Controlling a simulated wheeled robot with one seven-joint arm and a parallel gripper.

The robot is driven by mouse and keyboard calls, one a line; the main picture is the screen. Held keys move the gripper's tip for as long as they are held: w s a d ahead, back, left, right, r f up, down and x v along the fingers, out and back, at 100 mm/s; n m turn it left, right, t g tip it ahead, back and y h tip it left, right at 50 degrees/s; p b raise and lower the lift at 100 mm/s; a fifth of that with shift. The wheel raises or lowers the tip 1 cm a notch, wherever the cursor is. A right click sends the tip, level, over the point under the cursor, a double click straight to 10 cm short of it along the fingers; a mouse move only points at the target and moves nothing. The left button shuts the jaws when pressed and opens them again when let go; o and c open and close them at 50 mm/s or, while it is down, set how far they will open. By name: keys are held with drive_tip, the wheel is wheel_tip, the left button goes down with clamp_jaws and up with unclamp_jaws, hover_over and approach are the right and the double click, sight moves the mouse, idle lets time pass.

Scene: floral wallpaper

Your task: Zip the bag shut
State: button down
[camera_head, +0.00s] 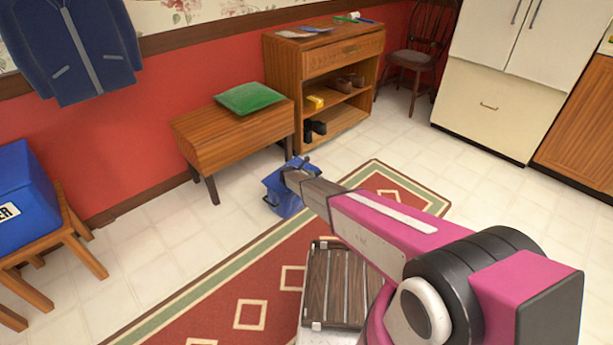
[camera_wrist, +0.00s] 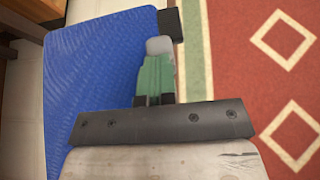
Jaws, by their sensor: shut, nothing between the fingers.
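A small blue bag (camera_head: 284,197) is at the end of my arm, beside the bench and near the rug edge. In the wrist view its blue textured side (camera_wrist: 90,85) fills the left half. My gripper (camera_head: 297,168) is at the bag's upper part and partly covers it. In the wrist view the fingers (camera_wrist: 158,62) are together with nothing between them, over the bag's right edge. A small black piece (camera_wrist: 170,23) shows near the fingertips; I cannot tell whether they touch it. I cannot make out a zip or its pull.
A wooden bench (camera_head: 215,128) with a green cushion (camera_head: 249,97) stands behind the bag. A shelf cabinet (camera_head: 318,60) is beyond it. A large blue box (camera_head: 22,195) sits on a wooden stool (camera_head: 70,235) at left.

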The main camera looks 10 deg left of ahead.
drive_tip(key=shift+s+a, duration=0.15)
drive_tip(key=shift+s, duration=0.15)
drive_tip(key=s+a, duration=0.1)
drive_tip(key=s, duration=0.1)
drive_tip(key=s+a, duration=0.1)
drive_tip(key=shift+s+a+r, duration=0.35)
drive_tip(key=shift+s, duration=0.05)
drive_tip(key=v, duration=0.8)
drive_tip(key=shift+s+a+r, duration=0.15)
drive_tip(key=shift+a, duration=0.05)
drive_tip(key=s+d+r+m+g, duration=0.2)
drive_tip(key=s+d+r+m, duration=0.25)
drive_tip(key=d, duration=0.45)
drive_tip(key=s+d+r+m+g, duration=0.25)
drive_tip(key=d+r+m, duration=0.25)
drive_tip(key=d, duration=0.3)
drive_tip(key=s+d+r+m+g, duration=0.2)
drive_tip(key=s+d+r+m, duration=0.3)
drive_tip(key=d, duration=0.4)
drive_tip(key=s+d+r+m+g+y, duration=0.1)
drive_tip(key=s+d+r+m+y, duration=0.2)
drive_tip(key=s+d+r+m, duration=0.3)
drive_tip(key=s+d+r+m+g+y, duration=0.2)
drive_tip(key=s+d+r+m+y, duration=0.2)
drive_tip(key=s, duration=0.9)
wheel_tip(320, 180, up, 3)
drive_tip(key=d+m, duration=0.2)
drive_tip(key=m, duration=0.2)
drive_tip(key=shift+s+d, duration=0.25)
drive_tip(key=shift+d, duration=0.15)
